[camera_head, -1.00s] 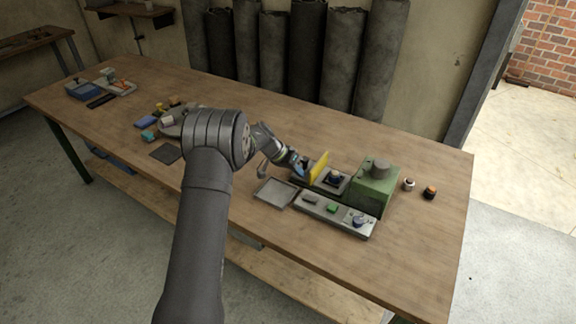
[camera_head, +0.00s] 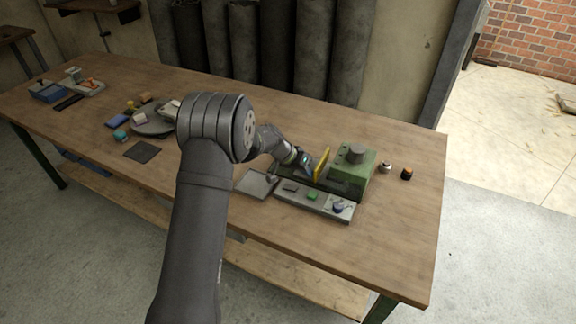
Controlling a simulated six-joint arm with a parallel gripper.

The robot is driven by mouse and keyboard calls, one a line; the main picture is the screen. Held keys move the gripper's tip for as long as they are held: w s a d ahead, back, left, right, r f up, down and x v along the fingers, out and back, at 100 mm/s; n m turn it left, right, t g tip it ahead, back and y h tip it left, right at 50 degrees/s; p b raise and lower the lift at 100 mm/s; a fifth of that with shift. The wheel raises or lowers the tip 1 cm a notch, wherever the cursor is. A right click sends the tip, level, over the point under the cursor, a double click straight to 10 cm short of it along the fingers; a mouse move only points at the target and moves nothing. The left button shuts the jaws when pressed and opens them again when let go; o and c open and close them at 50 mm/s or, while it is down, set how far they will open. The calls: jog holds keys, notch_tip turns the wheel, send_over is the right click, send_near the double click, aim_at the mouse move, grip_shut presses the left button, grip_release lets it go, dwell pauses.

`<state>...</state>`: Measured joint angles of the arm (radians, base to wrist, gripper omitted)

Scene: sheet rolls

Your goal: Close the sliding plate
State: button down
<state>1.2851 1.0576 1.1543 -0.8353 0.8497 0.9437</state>
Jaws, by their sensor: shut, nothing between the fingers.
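The upright yellow sliding plate (camera_head: 321,164) stands on a dark low base (camera_head: 338,189), close to the left side of the green housing (camera_head: 353,172). Its edge is near the housing; I cannot tell whether they touch. My gripper (camera_head: 307,163) is shut with nothing in it. Its tip is at the left face of the yellow plate and seems to touch it. The area between plate and housing is mostly hidden.
Two small jars stand right of the housing: one white (camera_head: 386,168), one orange and black (camera_head: 406,173). A round stand (camera_head: 152,124) with blocks is left.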

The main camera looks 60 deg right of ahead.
jog(key=s, duration=0.4)
jog(key=shift+s, duration=0.3)
jog(key=w, duration=0.5)
jog(key=shift+a+r, duration=0.1)
jog(key=shift+r, duration=0.3)
jog(key=v, duration=0.9)
jog(key=shift+a, duration=0.1)
